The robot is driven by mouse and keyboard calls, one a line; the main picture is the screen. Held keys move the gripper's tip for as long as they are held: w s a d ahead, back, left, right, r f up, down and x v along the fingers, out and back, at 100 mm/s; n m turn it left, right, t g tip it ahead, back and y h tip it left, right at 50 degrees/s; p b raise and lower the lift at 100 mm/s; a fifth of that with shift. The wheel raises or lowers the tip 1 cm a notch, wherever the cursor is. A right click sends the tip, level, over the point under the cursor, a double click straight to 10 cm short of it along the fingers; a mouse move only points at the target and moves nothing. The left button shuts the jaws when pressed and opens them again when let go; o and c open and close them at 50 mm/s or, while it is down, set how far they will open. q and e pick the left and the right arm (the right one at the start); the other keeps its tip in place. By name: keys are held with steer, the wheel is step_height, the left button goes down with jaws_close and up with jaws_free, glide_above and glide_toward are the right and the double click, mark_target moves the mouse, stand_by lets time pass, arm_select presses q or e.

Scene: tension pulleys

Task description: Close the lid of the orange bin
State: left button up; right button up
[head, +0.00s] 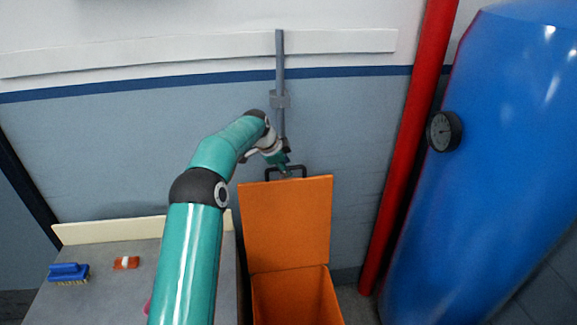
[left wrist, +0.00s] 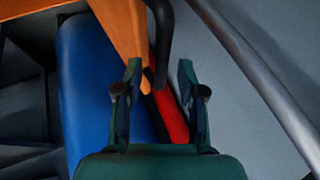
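The orange bin (head: 296,297) stands at the lower middle of the head view, with its lid (head: 287,222) raised upright near the wall. A black handle (head: 286,170) sits on the lid's top edge. My left gripper (head: 284,167) is at this handle. In the left wrist view my left gripper (left wrist: 160,68) has its fingers apart. The dark handle (left wrist: 163,35) and a corner of the orange lid (left wrist: 123,28) reach into the space between the fingers. I cannot tell whether a finger touches the handle. My right gripper is not in view.
A grey table (head: 110,285) with a blue brush (head: 68,272) and a small red-and-white item (head: 126,263) is left of the bin. A grey pipe (head: 280,60) runs down the wall behind the lid. A red pipe (head: 408,150) and blue tank (head: 490,170) stand to the right.

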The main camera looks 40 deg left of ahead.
arm_select(q)
jaws_close()
stand_by(0.3)
